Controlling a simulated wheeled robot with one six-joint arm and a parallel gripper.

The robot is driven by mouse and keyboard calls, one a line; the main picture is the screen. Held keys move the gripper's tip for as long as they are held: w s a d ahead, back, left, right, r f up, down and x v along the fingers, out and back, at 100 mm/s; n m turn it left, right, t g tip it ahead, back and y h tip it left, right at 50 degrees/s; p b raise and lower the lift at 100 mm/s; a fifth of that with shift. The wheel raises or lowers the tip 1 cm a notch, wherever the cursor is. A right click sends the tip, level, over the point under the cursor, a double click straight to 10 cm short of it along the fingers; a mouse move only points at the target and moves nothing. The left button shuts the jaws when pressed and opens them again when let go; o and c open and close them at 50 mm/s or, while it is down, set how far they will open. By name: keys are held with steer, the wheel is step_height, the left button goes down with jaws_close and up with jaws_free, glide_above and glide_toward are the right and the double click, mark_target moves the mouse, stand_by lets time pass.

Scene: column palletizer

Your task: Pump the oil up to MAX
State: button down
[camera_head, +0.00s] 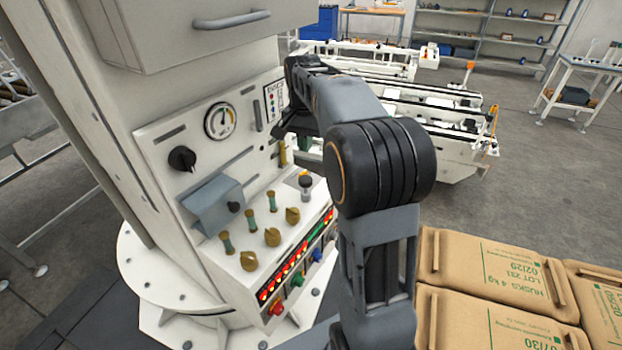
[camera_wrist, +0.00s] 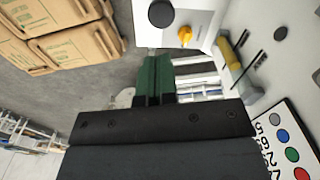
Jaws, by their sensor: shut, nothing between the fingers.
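My gripper (camera_wrist: 154,65) points its dark green fingers down the right side of the white control panel; they look closed together with nothing between them. In the head view my arm hides most of the gripper. A yellow upright piece (camera_head: 283,153) sits on the panel just below the gripper; in the wrist view it shows as a yellow strip (camera_wrist: 229,52) beside a grey body, apart from the fingers. I cannot read a MAX mark or an oil level.
A round gauge (camera_head: 220,121), a black knob (camera_head: 182,158), a blue-grey box (camera_head: 214,200), brass knobs (camera_head: 272,237) and lit buttons (camera_head: 284,273) crowd the panel. A white conveyor (camera_head: 440,120) stands behind.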

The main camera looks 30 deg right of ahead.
mark_target(307, 180)
steer(key=shift+s, duration=0.1)
stand_by(0.3)
step_height(307, 180, down, 10)
steer(key=shift+r, duration=0.1)
stand_by(0.5)
step_height(307, 180, down, 3)
steer(key=shift+f+b, duration=0.15)
steer(key=shift+b, duration=0.75)
steer(key=shift+s, duration=0.1)
step_height(307, 180, up, 10)
steer(key=p, duration=0.8)
steer(key=shift+a+r, duration=0.1)
steer(key=shift+r, duration=0.15)
